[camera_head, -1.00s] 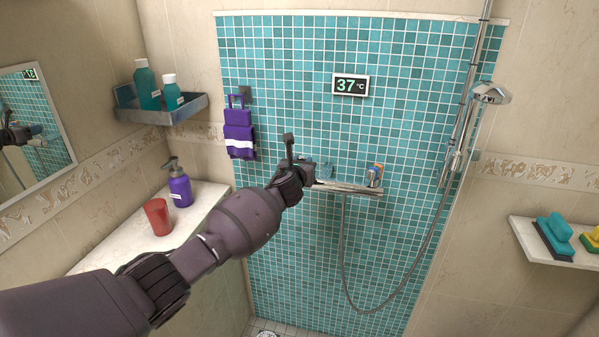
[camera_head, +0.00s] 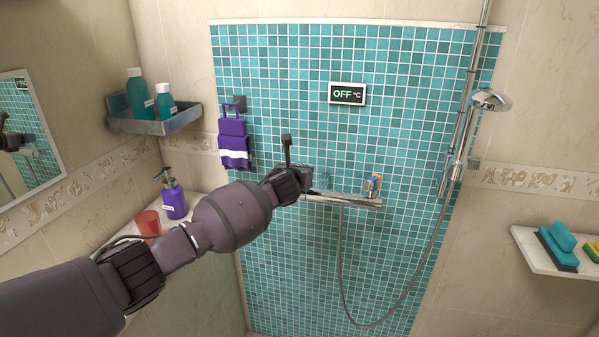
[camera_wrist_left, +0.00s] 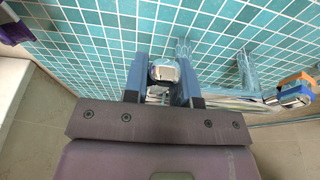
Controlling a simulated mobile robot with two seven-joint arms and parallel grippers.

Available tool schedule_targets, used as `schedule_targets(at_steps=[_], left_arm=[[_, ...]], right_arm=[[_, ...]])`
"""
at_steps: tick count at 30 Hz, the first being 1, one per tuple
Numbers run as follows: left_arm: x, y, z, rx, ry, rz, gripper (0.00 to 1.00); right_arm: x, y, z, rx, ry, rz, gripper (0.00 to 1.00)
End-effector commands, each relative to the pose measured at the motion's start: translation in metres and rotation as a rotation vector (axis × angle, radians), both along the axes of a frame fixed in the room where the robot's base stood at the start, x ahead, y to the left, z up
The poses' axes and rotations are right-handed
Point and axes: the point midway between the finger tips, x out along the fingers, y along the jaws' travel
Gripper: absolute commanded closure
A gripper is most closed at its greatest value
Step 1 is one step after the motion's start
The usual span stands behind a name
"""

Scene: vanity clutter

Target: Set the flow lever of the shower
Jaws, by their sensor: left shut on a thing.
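The shower's chrome mixer bar (camera_head: 345,199) is fixed to the teal tiled wall; it also shows in the left wrist view (camera_wrist_left: 235,102). My left gripper (camera_wrist_left: 163,80) is at the bar's left end, its two fingers on either side of a chrome lever (camera_wrist_left: 164,71), shut on it. In the head view my own wrist hides the lever and the fingers. A knob with orange and blue marks (camera_head: 373,184) is at the bar's right end, apart from the gripper. The wall display (camera_head: 347,94) reads "OFF °C". My right gripper is not in view.
A hose (camera_head: 397,297) hangs below the bar toward the shower head (camera_head: 491,99) and rail. A red cup (camera_head: 148,223) and purple pump bottle (camera_head: 174,198) stand on the left ledge. A right shelf (camera_head: 545,258) holds sponges.

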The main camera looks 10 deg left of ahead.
Motion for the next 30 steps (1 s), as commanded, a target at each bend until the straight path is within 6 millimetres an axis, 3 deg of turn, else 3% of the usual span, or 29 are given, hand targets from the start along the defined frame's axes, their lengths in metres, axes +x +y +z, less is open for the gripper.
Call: schedule_targets(at_steps=[2, 3, 8, 20, 30], left_arm=[[0.001, 0.002, 0.001, 0.003, -0.002, 0.002, 1.00], [0.001, 0.002, 0.002, 0.003, -0.002, 0.002, 0.72], [0.001, 0.001, 0.001, 0.001, -0.002, 0.002, 0.49], [-0.004, 0.001, 0.002, 0.001, -0.002, 0.000, 0.49], [-0.039, 0.002, 0.011, 0.001, -0.002, -0.001, 0.49]], right_arm=[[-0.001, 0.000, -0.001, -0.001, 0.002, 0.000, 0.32], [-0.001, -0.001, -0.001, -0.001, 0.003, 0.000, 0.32], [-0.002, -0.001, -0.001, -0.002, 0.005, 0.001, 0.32], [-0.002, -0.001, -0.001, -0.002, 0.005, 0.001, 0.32], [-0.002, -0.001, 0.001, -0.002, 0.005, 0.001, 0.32]])
